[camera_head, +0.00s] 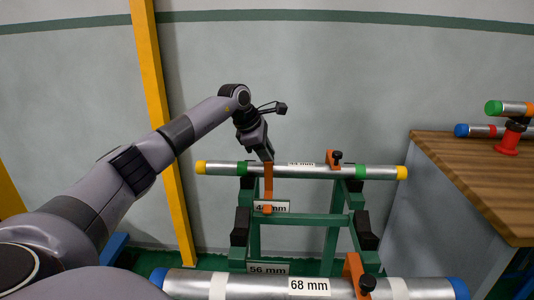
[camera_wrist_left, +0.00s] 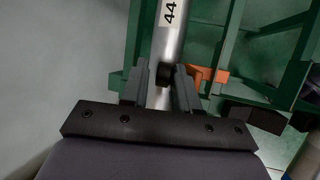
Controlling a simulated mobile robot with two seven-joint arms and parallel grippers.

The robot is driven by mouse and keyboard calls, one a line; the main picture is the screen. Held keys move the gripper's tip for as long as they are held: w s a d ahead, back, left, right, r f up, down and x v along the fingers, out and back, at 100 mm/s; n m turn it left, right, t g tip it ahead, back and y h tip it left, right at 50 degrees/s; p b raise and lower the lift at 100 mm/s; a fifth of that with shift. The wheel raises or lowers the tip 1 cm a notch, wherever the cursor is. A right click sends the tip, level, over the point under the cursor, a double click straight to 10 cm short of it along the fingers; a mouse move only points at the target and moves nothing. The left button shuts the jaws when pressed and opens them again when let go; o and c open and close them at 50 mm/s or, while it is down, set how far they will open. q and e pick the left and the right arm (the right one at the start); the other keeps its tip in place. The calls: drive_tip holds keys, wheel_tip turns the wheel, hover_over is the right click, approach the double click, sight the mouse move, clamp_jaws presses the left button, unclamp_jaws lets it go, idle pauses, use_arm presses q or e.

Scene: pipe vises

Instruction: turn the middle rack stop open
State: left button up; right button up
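The green rack (camera_head: 293,219) carries a silver pipe with yellow ends (camera_head: 300,171). A long orange rack stop (camera_head: 268,180) hangs down from the pipe's left part. Another orange stop (camera_head: 333,157) with a black knob stands upright near its right part. A third orange stop (camera_head: 353,268) is by the 68 mm pipe. I cannot tell which is the middle one. My left gripper (camera_head: 268,158) is at the top of the hanging stop. In the left wrist view its fingers (camera_wrist_left: 161,85) are apart around a black knob (camera_wrist_left: 165,73), with an orange piece (camera_wrist_left: 206,76) to the right; contact is unclear.
The silver 68 mm pipe (camera_head: 240,286) with blue ends lies in the foreground. A yellow post (camera_head: 160,120) stands left of the rack. A wooden-topped bench (camera_head: 470,178) with more pipes and a red stand (camera_head: 507,145) is at the right.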

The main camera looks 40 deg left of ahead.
use_arm(q)
drive_tip(key=shift+r, duration=0.1)
drive_tip(key=v, duration=0.7)
idle(0.6)
